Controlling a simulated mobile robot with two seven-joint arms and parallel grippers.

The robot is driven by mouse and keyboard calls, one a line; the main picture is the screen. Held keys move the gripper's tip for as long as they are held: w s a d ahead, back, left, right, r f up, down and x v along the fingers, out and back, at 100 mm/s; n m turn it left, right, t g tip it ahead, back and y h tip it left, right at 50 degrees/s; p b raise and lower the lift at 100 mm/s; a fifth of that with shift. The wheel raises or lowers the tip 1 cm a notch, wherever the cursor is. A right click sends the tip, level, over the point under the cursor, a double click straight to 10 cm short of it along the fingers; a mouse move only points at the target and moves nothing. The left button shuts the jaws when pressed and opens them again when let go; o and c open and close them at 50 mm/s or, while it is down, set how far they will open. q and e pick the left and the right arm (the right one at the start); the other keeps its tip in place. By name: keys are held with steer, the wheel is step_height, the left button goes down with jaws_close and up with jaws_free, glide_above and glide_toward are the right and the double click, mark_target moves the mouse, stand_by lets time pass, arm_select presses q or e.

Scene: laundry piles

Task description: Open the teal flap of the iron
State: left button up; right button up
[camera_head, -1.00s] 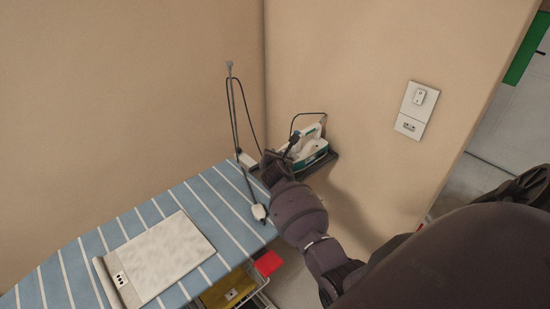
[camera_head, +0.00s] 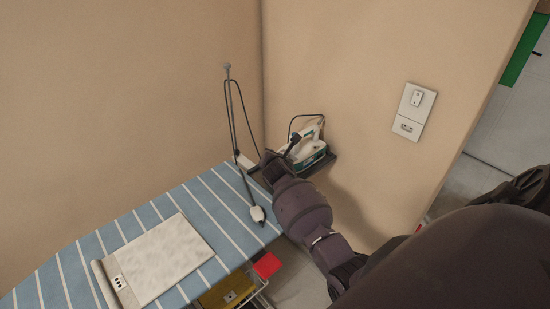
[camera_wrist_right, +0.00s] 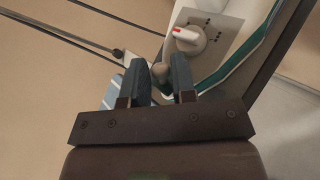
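The iron (camera_head: 309,148), white with teal parts, rests on a dark holder at the far right end of the ironing board. In the right wrist view its white body (camera_wrist_right: 228,32) shows a dial (camera_wrist_right: 188,39) with a red mark and a teal band along the edge. I cannot tell which teal part is the flap. My right gripper (camera_wrist_right: 162,70) is at the near end of the iron, its two blue-grey fingers apart. In the head view my right arm hides part of the iron. My left gripper is not in view.
The blue striped ironing board (camera_head: 75,262) carries a pale flat panel (camera_head: 158,258). Walls close in behind and right. A red item (camera_head: 267,265) lies below.

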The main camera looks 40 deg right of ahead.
steer(key=shift+o, duration=1.3)
steer(key=v, duration=1.1)
steer(key=shift+o, duration=0.3)
steer(key=shift+d, duration=0.1)
